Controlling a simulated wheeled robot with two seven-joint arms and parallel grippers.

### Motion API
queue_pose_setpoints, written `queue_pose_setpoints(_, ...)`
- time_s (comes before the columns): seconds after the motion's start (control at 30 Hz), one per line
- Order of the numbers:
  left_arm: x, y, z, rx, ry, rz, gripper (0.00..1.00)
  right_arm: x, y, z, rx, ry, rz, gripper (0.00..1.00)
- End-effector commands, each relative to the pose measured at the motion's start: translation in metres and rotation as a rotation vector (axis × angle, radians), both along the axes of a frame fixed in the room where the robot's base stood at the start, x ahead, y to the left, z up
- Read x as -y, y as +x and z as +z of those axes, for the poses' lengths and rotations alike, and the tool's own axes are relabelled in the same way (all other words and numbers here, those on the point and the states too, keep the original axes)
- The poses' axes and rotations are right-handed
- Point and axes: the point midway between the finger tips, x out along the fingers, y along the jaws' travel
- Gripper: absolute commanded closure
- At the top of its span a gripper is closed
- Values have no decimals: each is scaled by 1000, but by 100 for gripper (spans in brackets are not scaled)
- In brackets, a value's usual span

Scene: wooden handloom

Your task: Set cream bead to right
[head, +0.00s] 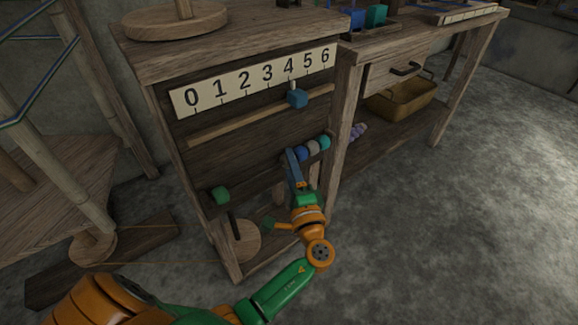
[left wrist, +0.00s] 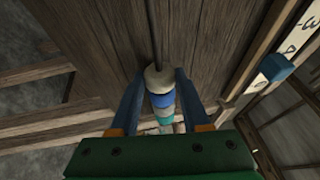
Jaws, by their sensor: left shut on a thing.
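The cream bead (left wrist: 157,76) sits on a dark rod, between the two blue fingers of my left gripper (left wrist: 158,72) in the left wrist view. My left gripper (head: 291,156) is shut on it; in the head view the fingers hide the bead. Beyond it along the rod are a blue bead (head: 302,153), a grey bead (head: 313,148) and a teal bead (head: 324,142), close together at the right end. The left wrist view shows the blue bead (left wrist: 162,101) right behind the cream one; I cannot tell whether they touch. My right gripper is out of view.
A green piece (head: 221,195) is at the rod's left end. Above is a number strip (head: 255,80) from 0 to 6, with a blue slider (head: 297,98) below the 4. A wooden post (head: 343,120) stands just right of the beads. Purple beads (head: 358,131) lie beyond it.

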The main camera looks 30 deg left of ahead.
Motion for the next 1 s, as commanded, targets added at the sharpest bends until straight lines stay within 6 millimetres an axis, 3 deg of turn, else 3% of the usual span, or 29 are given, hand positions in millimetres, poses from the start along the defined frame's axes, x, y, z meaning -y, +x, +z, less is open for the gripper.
queue_pose_setpoints(0.17,2,2,2,5,0,-12,100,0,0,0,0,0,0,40)
queue_pose_setpoints(0.2,2,2,2,5,1,-12,43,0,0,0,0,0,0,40)
queue_pose_setpoints(0.27,2,2,2,5,1,-10,26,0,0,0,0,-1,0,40)
queue_pose_setpoints(0.3,2,2,2,5,1,-10,23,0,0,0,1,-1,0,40)
queue_pose_setpoints(0.6,4,-1,1,4,1,-8,23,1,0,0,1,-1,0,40)
queue_pose_setpoints(1.0,51,-47,-9,4,1,-10,23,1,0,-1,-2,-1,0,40)
